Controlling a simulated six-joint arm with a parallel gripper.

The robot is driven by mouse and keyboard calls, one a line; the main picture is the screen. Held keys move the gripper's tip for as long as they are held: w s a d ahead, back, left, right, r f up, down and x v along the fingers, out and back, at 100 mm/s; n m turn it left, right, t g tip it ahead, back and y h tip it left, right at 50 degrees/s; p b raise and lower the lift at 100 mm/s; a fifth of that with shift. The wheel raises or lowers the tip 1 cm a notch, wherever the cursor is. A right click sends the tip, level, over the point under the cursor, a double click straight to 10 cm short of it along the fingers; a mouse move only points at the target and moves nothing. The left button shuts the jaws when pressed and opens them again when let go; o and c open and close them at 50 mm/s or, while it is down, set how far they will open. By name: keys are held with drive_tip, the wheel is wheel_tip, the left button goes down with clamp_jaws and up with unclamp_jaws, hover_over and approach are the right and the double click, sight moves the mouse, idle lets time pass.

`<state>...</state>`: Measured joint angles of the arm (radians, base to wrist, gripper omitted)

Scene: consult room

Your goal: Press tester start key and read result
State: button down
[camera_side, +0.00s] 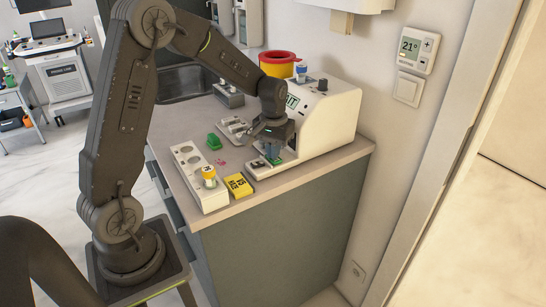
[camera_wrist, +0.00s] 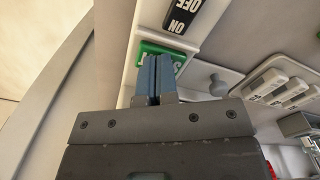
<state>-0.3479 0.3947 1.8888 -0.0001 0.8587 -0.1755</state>
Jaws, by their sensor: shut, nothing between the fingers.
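The white tester (camera_side: 330,118) stands on the counter at the right, with a pale display (camera_side: 292,102) partly hidden behind my arm. My gripper (camera_side: 273,160) points down over the tester's low front part. In the wrist view, my gripper's blue fingers (camera_wrist: 155,62) are shut with nothing between them. Their tips overlap the green start key (camera_wrist: 176,56), hiding part of its white lettering. I cannot tell whether they touch or press it. A black ON/OFF switch (camera_wrist: 183,16) sits just beyond the key. No result is readable on the display.
On the counter (camera_side: 300,168), a white block with round wells (camera_side: 187,160) holds a yellow-capped vial (camera_side: 209,174). A yellow box (camera_side: 238,187), a green piece (camera_side: 213,142) and a grey tray (camera_side: 234,128) lie nearby. A red-yellow container (camera_side: 278,62) stands behind the tester; the wall is close on the right.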

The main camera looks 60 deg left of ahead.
drive_tip(key=shift+r, duration=3.35)
drive_tip(key=s+d+r+m+t, duration=0.2)
drive_tip(key=s+d+r+m, duration=0.1)
drive_tip(key=s+d, duration=0.4)
drive_tip(key=s+d+r+m+t, duration=0.3)
drive_tip(key=s+d+r, duration=0.2)
drive_tip(key=s, duration=0.8)
drive_tip(key=shift+d+t, duration=0.3)
drive_tip(key=shift+d, duration=0.85)
